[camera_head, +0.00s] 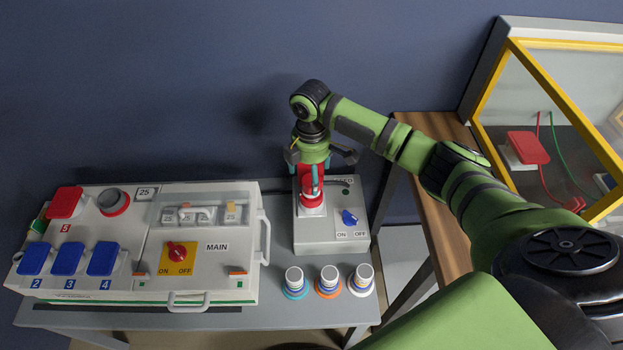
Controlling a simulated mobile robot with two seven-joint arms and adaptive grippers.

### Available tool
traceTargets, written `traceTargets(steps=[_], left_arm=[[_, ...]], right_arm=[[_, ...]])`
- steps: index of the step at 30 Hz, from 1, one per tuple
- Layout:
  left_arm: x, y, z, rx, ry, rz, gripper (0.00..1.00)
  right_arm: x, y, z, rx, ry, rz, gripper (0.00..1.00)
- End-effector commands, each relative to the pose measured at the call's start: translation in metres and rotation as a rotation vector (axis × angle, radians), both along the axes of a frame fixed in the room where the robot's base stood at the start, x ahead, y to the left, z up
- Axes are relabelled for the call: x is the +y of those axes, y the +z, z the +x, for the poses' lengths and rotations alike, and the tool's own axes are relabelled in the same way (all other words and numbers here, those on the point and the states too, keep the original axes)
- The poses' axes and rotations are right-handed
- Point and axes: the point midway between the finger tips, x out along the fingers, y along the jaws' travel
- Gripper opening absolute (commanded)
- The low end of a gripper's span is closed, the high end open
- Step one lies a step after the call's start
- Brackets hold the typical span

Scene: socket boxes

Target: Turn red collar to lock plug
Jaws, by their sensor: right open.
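A grey socket box (331,236) with a blue ON/OFF switch (349,217) stands on the table, right of the large panel. A red plug and collar (312,187) stand upright on a pale socket base at its upper left. My right gripper (314,181) points down over the red part, its fingers open on either side of it. Whether the fingers touch the collar I cannot tell. The gripper body and fingers hide part of the plug. My left gripper is not in view.
A large panel (215,216) with a MAIN switch (177,251), blue covers (67,259) and a red cover (65,202) fills the left. Several ringed cylinders (328,281) stand at the table's front edge. A yellow-framed case (497,92) is on the wooden surface at right.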

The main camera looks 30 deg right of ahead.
Motion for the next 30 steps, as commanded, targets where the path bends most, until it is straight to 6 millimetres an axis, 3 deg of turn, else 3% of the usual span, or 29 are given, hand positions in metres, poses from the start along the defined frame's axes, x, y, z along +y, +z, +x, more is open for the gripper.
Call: traceTargets(steps=[13,25,26,27,30], left_arm=[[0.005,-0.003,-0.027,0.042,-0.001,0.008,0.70],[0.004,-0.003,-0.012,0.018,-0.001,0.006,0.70],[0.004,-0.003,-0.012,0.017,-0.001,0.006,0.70],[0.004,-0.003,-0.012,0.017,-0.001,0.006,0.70],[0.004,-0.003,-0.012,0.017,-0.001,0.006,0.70]], right_arm=[[0.001,-0.059,-0.002,0.006,0.000,0.001,0.83],[0.000,-0.069,-0.001,0.004,0.000,0.000,0.83],[0.000,-0.069,-0.001,0.004,0.000,0.000,0.75],[0.000,-0.069,-0.001,0.004,0.000,0.000,0.59],[0.000,-0.069,-0.001,0.003,0.000,0.000,0.26]])
